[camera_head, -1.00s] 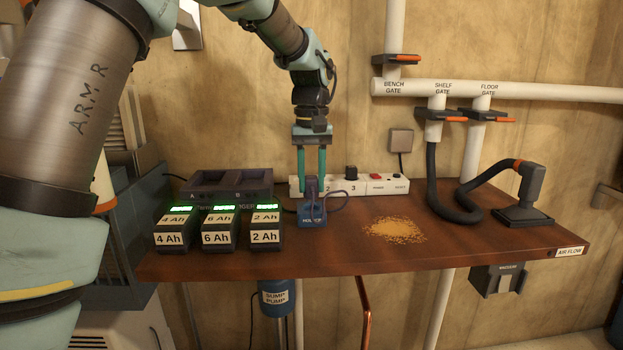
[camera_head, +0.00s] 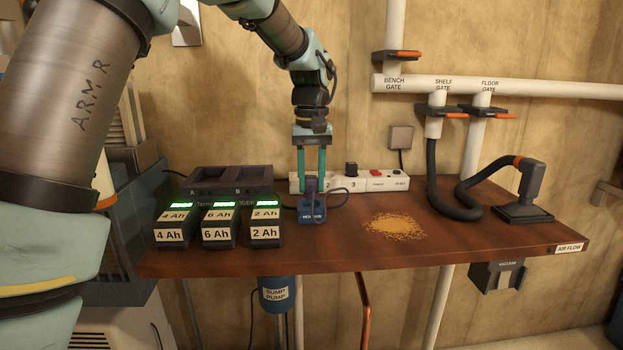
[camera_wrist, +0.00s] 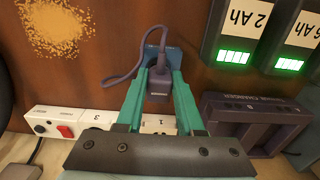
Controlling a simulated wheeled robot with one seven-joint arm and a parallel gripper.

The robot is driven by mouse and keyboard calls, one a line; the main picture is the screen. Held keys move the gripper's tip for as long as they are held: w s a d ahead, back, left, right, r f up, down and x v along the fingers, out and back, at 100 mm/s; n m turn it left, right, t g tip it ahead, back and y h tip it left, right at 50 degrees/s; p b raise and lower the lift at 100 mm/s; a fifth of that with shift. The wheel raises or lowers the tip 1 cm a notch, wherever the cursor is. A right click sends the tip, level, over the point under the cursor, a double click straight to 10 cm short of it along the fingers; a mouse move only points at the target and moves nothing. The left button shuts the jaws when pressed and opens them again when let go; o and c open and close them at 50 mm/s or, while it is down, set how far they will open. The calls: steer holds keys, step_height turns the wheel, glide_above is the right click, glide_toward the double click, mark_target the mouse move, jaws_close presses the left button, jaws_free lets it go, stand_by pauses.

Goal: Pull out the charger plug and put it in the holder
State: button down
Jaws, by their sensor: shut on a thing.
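My gripper (camera_head: 312,186) is shut on the dark purple charger plug (camera_head: 312,184), fingers pointing down. The plug also shows between the green fingers in the wrist view (camera_wrist: 158,84). The small blue holder (camera_head: 312,214) stands on the bench, directly under the plug in the head view. In the wrist view the holder (camera_wrist: 174,56) shows behind the plug. I cannot tell whether the plug is seated in it or just above it. The plug's cord (camera_wrist: 124,78) loops to one side. The white power strip (camera_head: 386,181) lies behind, partly hidden by my gripper.
Several battery packs (camera_head: 218,234) stand left of the holder, in front of the dark charger (camera_head: 229,180). Sawdust (camera_head: 394,227) lies to the right. A hose with a black nozzle (camera_head: 524,206) is further right. The bench front is clear.

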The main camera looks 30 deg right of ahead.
mark_target(311, 193)
steer(key=shift+f, duration=1.65)
stand_by(2.6)
steer(key=shift+r+p, duration=0.1)
steer(key=shift+p, duration=0.2)
stand_by(0.7)
jaws_free()
stand_by(0.6)
steer(key=shift+r, duration=0.2)
steer(key=shift+r+p, duration=3.2)
steer(key=shift+r, duration=0.15)
